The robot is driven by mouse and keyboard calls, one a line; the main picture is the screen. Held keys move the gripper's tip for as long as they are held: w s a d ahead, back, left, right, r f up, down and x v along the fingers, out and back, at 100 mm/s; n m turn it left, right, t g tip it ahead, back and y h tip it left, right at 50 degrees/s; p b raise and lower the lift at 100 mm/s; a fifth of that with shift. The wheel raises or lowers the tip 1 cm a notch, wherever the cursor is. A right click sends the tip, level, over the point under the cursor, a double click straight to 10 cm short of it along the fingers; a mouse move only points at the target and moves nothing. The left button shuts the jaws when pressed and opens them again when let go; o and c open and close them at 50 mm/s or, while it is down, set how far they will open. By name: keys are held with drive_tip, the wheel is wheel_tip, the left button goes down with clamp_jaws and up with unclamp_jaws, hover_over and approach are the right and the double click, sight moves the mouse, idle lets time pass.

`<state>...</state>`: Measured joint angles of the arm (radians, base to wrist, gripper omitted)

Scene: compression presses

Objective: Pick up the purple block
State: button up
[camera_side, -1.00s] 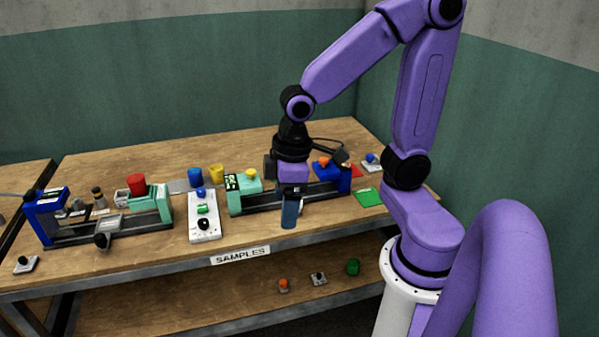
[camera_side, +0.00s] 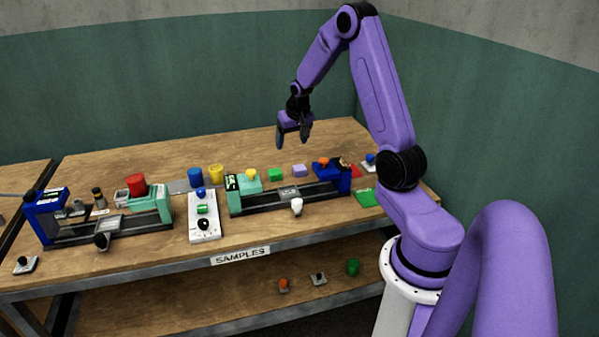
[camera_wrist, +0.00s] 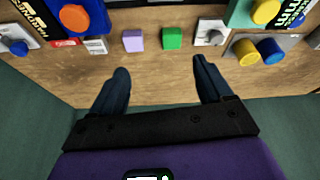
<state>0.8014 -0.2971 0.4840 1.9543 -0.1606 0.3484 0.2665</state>
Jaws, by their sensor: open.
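The purple block (camera_side: 300,170) is a small light-purple cube standing on the table behind the right press, beside a green block (camera_side: 275,174). In the wrist view the purple block (camera_wrist: 133,40) is at the top, left of the green block (camera_wrist: 172,38). My gripper (camera_side: 293,143) is open and empty, above the back part of the table and higher than the block. In the wrist view its two dark fingers (camera_wrist: 163,67) are spread wide, with bare wood between them and both blocks beyond the tips.
The right press (camera_side: 290,197) stands in front of the blocks, with a blue end (camera_side: 333,172) carrying an orange knob. A yellow cylinder (camera_side: 216,174) and a blue cylinder (camera_side: 195,178) stand to the left. The table's back strip (camera_side: 250,148) is clear.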

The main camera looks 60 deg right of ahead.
drive_tip(key=s+d+f+m, duration=0.1)
drive_tip(key=s+d+m, duration=0.1)
drive_tip(key=d, duration=0.4)
hover_over(300, 168)
drive_tip(key=s+a, duration=0.2)
drive_tip(key=shift+h, duration=0.3)
wheel_tip(300, 168, down, 11)
drive_tip(key=shift+r, duration=0.1)
drive_tip(key=shift+x, duration=3)
drive_tip(key=shift+w+d, duration=0.1)
drive_tip(key=shift+d, duration=0.1)
drive_tip(key=c, duration=1.1)
